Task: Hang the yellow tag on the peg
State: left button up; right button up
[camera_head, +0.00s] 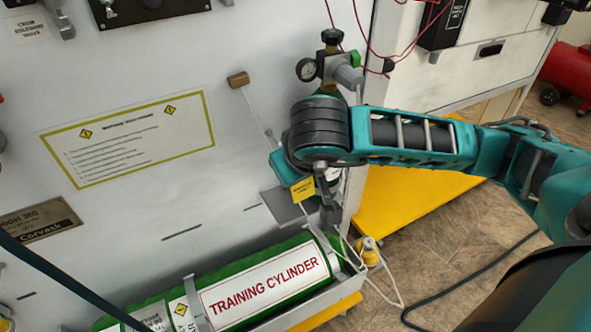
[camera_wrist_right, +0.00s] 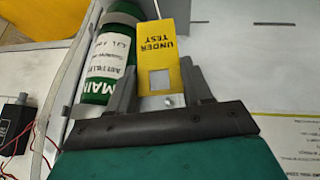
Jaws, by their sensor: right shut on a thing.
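The yellow tag (camera_head: 303,189) is at my right gripper (camera_head: 322,196), in front of the white panel. In the right wrist view the tag (camera_wrist_right: 156,45) reads "UNDER TEST", has a square window and stands between the two fingers of the gripper (camera_wrist_right: 158,75), which is shut on it. A pale cord (camera_head: 256,113) runs from the tag's side up to the brown peg (camera_head: 238,80), which sticks out of the panel. I cannot tell whether the cord goes around the peg or only passes by it. The peg is not seen in the wrist view. My left gripper is out of view.
A green training cylinder (camera_head: 170,306) lies in a cradle below. A valve with a gauge (camera_head: 307,69) stands right of the peg; the upright green cylinder (camera_wrist_right: 112,55) is beside the gripper. A framed notice (camera_head: 130,140) is on the panel. Red wires hang at upper right.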

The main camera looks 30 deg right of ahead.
aim_at(276, 141)
jog(key=shift+d+r, duration=0.15)
jog(key=shift+r, duration=0.25)
jog(key=shift+w+r, duration=0.1)
jog(key=shift+w, duration=0.2)
jog(key=shift+w+d+f, duration=0.1)
jog(key=shift+w+f, duration=0.1)
jog(key=shift+w, duration=1.5)
jog(key=shift+w+d+f, duration=0.1)
jog(key=shift+w, duration=1.05)
jog(key=shift+w+d+f, duration=0.1)
jog(key=shift+w, duration=1)
jog(key=shift+w+f+b, duration=0.4)
jog(key=shift+w+b, duration=0.15)
jog(key=shift+w, duration=0.05)
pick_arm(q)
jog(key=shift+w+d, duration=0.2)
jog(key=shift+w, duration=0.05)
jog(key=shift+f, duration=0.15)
